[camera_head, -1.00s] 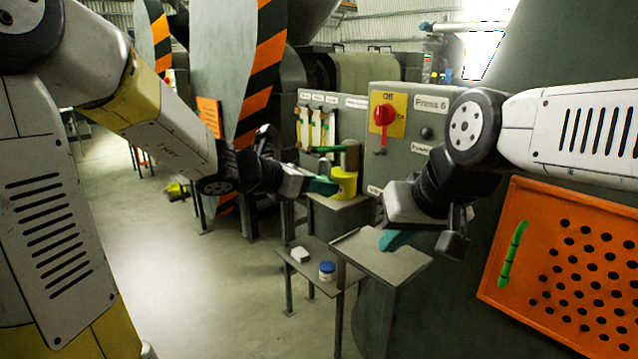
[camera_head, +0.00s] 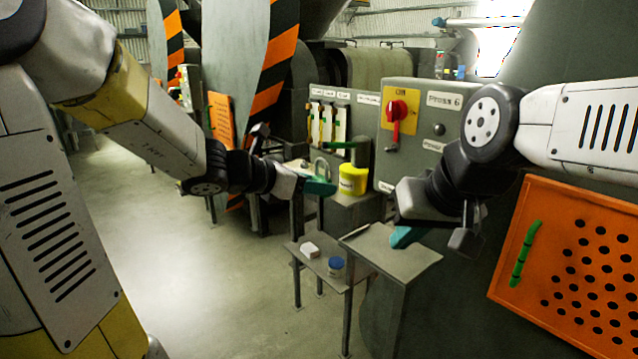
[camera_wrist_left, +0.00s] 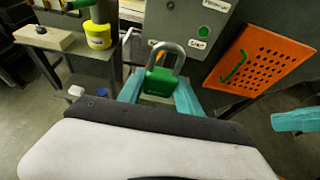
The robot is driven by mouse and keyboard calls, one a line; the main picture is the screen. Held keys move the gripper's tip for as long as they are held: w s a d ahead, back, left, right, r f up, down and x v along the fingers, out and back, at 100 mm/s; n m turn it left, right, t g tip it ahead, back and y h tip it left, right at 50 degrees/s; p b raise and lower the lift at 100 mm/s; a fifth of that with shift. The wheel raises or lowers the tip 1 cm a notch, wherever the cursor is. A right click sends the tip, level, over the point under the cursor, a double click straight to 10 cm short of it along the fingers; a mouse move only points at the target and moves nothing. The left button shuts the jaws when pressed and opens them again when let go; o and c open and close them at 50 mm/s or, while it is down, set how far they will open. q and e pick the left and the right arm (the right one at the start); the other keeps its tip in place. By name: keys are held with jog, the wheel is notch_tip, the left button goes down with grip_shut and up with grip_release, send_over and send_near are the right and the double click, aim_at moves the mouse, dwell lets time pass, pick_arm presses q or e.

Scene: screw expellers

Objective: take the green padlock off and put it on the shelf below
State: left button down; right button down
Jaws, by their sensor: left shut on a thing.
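The green padlock (camera_wrist_left: 160,82) with its grey shackle sits between the teal fingers of my left gripper (camera_wrist_left: 158,97) in the left wrist view. The shackle stands up. The low grey shelf (camera_head: 312,265) is below, carrying a white block (camera_head: 309,250) and a blue-lidded jar (camera_head: 336,265). My right gripper (camera_head: 425,240) hangs over the higher grey stand top; its jaw opening is unclear.
The grey panel (camera_head: 415,145) has a red switch (camera_head: 398,110) on a yellow plate. The yellow tub (camera_head: 353,180) stands on a ledge beneath the tag board. The higher stand top (camera_head: 390,255) adjoins the shelf on the right. An orange perforated guard (camera_head: 540,200) is at the right.

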pick_arm(q)
jog(key=shift+s+a, duration=0.65)
jog(key=shift+a, duration=0.2)
